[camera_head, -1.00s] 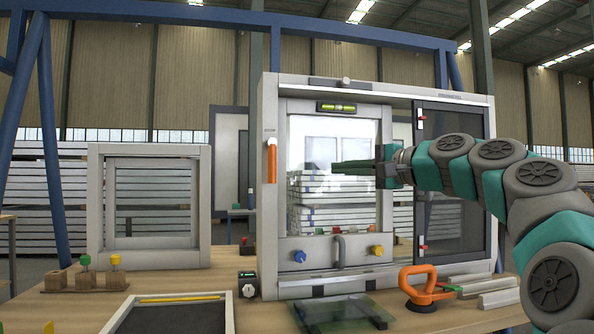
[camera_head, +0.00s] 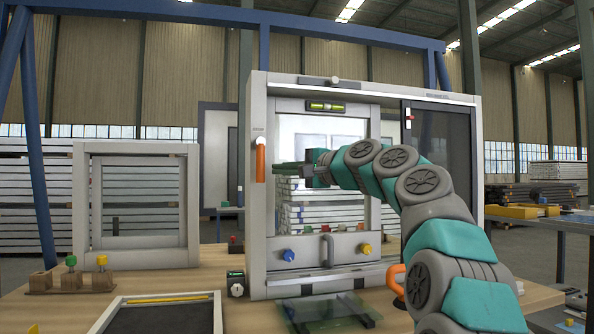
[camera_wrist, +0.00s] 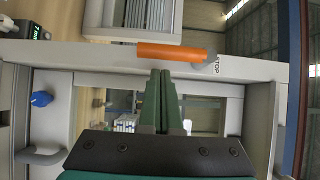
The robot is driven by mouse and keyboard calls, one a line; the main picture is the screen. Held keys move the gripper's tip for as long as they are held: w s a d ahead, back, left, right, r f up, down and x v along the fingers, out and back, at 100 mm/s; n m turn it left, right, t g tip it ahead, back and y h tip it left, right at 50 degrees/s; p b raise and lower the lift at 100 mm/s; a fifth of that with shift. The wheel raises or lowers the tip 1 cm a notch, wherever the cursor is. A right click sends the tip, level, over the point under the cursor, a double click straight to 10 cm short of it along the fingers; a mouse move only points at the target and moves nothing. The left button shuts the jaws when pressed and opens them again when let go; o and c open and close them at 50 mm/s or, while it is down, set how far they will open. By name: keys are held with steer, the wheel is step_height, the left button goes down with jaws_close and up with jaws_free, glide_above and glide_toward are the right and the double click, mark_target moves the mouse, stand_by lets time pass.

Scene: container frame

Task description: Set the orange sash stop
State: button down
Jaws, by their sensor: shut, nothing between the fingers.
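The orange sash stop (camera_head: 260,162) is a short lever on the left post of the large window frame (camera_head: 256,220). In the head view it hangs straight down from a pale pivot. In the wrist view the orange stop (camera_wrist: 171,52) lies across the picture, with a STOP label beside its pivot end. My gripper (camera_head: 276,169) is just right of the lever, pointing left toward it. In the wrist view my gripper (camera_wrist: 162,72) has its green fingers together and empty, with the tips just short of the lever. Whether they touch it, I cannot tell.
A blue knob (camera_head: 288,255), a yellow knob (camera_head: 365,249) and a grey handle (camera_head: 327,252) stick out of the lower sash rail. A spirit level (camera_head: 326,106) sits at the top. A glass pane (camera_head: 325,312) and a dark tray (camera_head: 165,297) lie on the bench.

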steer(key=shift+a, duration=0.5)
steer(key=shift+s+a+f+m+b, duration=0.15)
steer(key=shift+a+f+m+b, duration=0.1)
steer(key=shift+a+m+b, duration=0.2)
stand_by(0.3)
steer(key=s+a+m+t+b, duration=0.1)
steer(key=a+m+t+b, duration=0.5)
steer(key=m, duration=0.7)
steer(key=shift+s+r+t+b, duration=0.2)
steer(key=shift+s+t+b, duration=0.25)
steer(key=shift+t, duration=0.45)
steer(key=shift+w, duration=0.1)
steer(key=shift+s+a+r, duration=0.25)
steer(key=shift+a+r, duration=0.3)
steer(key=shift+a, duration=0.15)
